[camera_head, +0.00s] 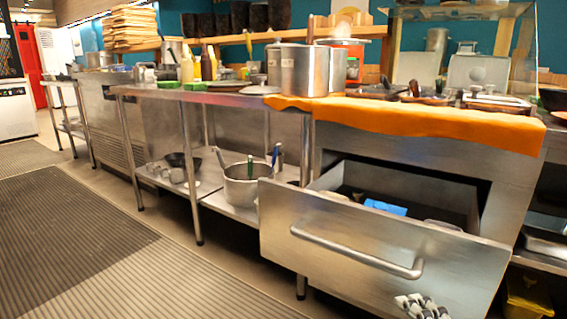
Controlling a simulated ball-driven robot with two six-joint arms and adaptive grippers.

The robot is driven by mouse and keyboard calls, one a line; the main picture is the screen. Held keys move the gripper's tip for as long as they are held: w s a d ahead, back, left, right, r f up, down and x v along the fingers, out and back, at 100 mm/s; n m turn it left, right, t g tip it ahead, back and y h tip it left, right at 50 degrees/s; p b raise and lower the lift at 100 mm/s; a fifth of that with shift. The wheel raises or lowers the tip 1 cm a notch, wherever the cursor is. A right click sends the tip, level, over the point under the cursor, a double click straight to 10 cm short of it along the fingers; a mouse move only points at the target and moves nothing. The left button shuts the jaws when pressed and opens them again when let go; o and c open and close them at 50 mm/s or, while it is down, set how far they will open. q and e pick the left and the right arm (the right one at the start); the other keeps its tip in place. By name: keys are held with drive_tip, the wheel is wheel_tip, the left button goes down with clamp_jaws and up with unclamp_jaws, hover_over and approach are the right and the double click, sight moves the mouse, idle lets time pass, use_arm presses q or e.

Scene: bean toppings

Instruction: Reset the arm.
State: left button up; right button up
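A black-and-white jointed shape (421,307) shows at the bottom edge, right of centre, in front of the open drawer. It looks like the tip of my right gripper, but it is cut off by the frame. I cannot tell whether it is open or shut, and I see nothing held in it. The steel drawer (340,262) is pulled out, and its bar handle (355,252) is clear of the gripper. A blue item (386,207) lies inside the drawer. My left gripper is not in view.
A steel counter with an orange cloth (420,118) stands above the drawer. On it are large steel pots (297,70) and several dark pans. A pot (243,185) with utensils sits on the lower shelf (232,208). The floor mat (65,240) at left is clear.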

drive_tip(key=s+d+f+n+g+h, duration=0.1)
drive_tip(key=s+d+f+n+g, duration=0.2)
drive_tip(key=s+f, duration=0.55)
drive_tip(key=s+d+f+n+g, duration=0.1)
drive_tip(key=s+f+n+g, duration=0.3)
drive_tip(key=s+f, duration=0.45)
drive_tip(key=s+d+f+n+g+h, duration=0.1)
drive_tip(key=s+d+f+n+g, duration=0.2)
drive_tip(key=s+f, duration=0.5)
drive_tip(key=s+d+f+n+g+h, duration=0.2)
drive_tip(key=s+d+f+n+g, duration=0.2)
drive_tip(key=s+f+n, duration=0.4)
use_arm(q)
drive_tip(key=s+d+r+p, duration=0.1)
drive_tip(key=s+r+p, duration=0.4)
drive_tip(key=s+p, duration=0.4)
drive_tip(key=p, duration=0.4)
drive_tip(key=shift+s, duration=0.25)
use_arm(e)
drive_tip(key=s+r+m, duration=0.1)
drive_tip(key=s+r, duration=0.4)
drive_tip(key=s, duration=0.6)
drive_tip(key=shift+s+r, duration=0.35)
drive_tip(key=shift+s, duration=0.05)
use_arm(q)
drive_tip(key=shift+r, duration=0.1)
use_arm(e)
drive_tip(key=shift+a, duration=0.1)
